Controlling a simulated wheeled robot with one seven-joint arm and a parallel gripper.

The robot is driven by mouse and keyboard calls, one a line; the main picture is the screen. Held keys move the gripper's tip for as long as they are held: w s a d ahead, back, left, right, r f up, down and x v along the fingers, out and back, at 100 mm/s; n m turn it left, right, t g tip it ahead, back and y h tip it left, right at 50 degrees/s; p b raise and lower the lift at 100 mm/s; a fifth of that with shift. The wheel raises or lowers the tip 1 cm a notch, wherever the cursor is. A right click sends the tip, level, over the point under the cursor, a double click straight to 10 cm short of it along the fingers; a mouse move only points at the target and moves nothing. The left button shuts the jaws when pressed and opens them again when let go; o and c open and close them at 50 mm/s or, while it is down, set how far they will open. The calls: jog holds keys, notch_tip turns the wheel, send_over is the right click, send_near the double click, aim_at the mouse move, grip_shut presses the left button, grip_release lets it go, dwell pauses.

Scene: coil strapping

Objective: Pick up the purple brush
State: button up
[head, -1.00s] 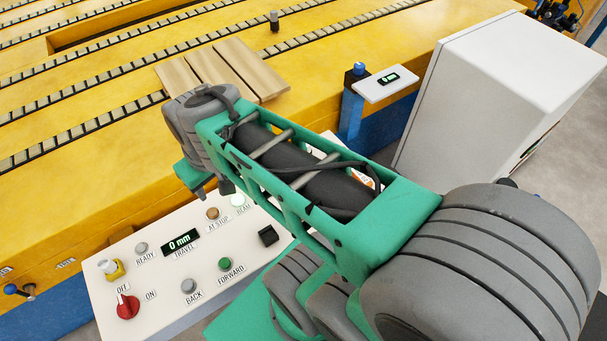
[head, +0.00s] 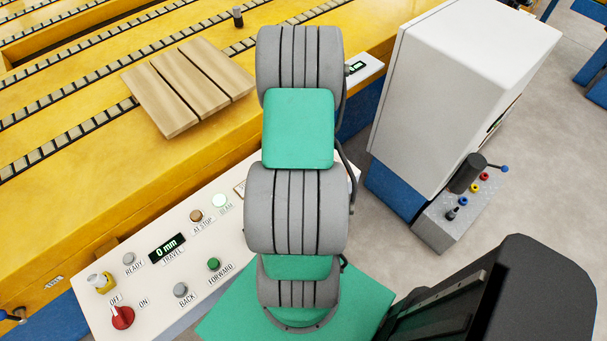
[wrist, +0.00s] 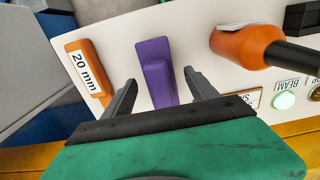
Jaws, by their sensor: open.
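The purple brush (wrist: 156,72) lies on the white control panel in the wrist view, its near end pointing toward my gripper. My gripper (wrist: 160,85) is open, with one dark finger on each side of the brush's near part and nothing visibly clamped. I cannot tell how high the fingers are above the panel. In the head view my own arm hides the brush and the gripper.
An orange block marked "20 mm" (wrist: 88,72) lies left of the brush. An orange-handled tool (wrist: 245,45) lies to its right. The control panel (head: 215,250) carries buttons and a red switch (head: 122,317). A white cabinet (head: 455,85) stands behind on the right.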

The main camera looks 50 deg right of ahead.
jog(key=shift+f, duration=0.4)
grip_shut()
dwell(0.4)
